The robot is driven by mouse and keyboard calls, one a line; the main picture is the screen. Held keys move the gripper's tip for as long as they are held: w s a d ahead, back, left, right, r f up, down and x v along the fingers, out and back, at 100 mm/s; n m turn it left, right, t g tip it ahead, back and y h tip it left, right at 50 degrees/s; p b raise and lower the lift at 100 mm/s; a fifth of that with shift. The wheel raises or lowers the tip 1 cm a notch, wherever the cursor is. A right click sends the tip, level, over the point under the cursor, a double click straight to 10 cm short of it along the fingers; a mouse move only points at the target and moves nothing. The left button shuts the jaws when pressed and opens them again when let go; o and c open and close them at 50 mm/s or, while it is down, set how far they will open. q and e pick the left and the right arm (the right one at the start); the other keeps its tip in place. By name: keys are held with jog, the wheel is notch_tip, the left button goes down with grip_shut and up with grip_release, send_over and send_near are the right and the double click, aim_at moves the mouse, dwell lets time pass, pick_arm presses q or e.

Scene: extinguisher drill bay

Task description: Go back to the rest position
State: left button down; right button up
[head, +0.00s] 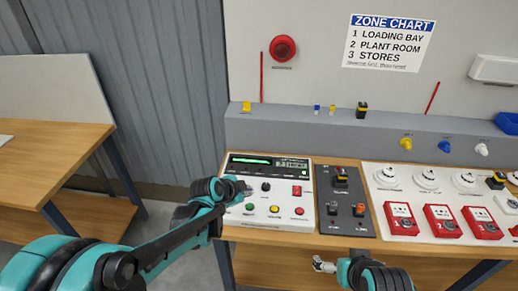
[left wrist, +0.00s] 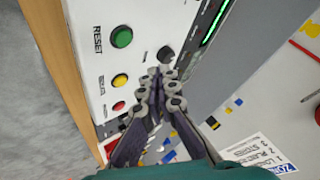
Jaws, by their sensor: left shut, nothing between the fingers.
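My left gripper (head: 246,189) is shut and empty at the left side of the white control panel (head: 262,189). In the left wrist view its closed fingertips (left wrist: 166,76) are over the panel face, near a black knob. The green button (left wrist: 121,37), labelled RESET, is beside the fingertips and apart from them, with a yellow button (left wrist: 120,80) and a red button (left wrist: 118,105) in the same row. My right gripper (head: 322,265) is low at the table's front edge; it is too small to tell whether its fingers are open.
A dark switch panel (head: 345,225) is right of the control panel. Red call point boxes (head: 442,221) and white round detectors (head: 426,179) are farther right. A grey ledge (head: 290,125) runs behind. A wooden table (head: 45,165) stands at left. Grey floor shows between the tables.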

pick_arm(q)
jog(key=s+a+n+y, duration=0.1)
jog(key=s+a+n, duration=0.2)
jog(key=s, duration=0.5)
jog(key=s+a+r+n+y+b, duration=0.1)
jog(key=s+a+n, duration=0.2)
jog(key=s+n, duration=0.3)
jog(key=s+a+r+n+g+y, duration=0.1)
jog(key=s+n, duration=0.4)
jog(key=s, duration=0.5)
jog(key=shift+s+a+y, duration=0.4)
jog(key=shift+a+y, duration=0.1)
jog(key=shift+a, duration=0.45)
